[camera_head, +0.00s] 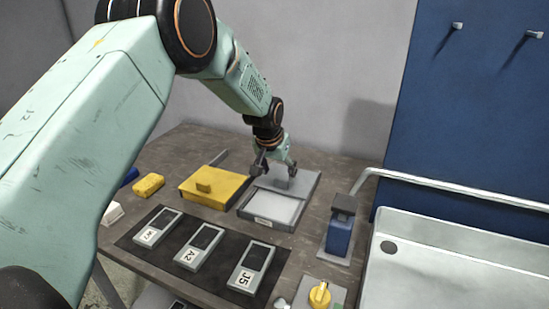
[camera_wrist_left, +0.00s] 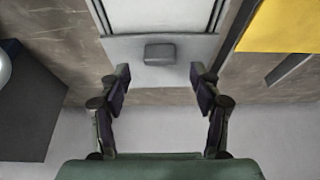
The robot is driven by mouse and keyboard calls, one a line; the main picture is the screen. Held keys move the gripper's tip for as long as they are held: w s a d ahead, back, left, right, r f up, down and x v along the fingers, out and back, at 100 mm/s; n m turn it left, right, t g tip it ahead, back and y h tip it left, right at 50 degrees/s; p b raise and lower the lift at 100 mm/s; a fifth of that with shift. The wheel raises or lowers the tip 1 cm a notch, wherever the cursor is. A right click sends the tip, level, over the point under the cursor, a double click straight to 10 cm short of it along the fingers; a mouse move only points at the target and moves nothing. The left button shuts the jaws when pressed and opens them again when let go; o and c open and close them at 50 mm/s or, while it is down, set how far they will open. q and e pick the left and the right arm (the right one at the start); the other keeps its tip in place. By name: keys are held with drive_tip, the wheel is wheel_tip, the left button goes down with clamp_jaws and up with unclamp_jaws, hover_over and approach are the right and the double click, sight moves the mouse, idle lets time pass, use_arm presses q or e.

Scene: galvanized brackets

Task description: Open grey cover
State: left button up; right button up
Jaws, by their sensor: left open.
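The grey cover (camera_head: 302,184) lies over the back part of a grey box (camera_head: 242,212). A light recessed area shows in the box's front part. In the left wrist view the cover (camera_wrist_left: 125,48) has a darker grey block-shaped handle (camera_wrist_left: 160,54) on it. My left gripper (camera_head: 276,168) is over the back of the box. In its wrist view, the left gripper (camera_wrist_left: 160,78) has its fingers wide apart, one to each side of the handle and just short of it. Nothing is between the fingertips. My right gripper is out of view.
A yellow cover with a knob (camera_head: 204,187) lies left of the grey box. Several labelled handsets (camera_head: 198,246) lie on a dark mat in front. A blue device (camera_head: 339,238) stands right, beside a white sink (camera_head: 455,262) with a rail. A yellow block (camera_head: 148,185) lies far left.

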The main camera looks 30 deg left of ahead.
use_arm(q)
drive_tip(key=v, duration=0.7)
drive_tip(key=shift+s+r, duration=0.2)
drive_tip(key=shift+r, duration=0.1)
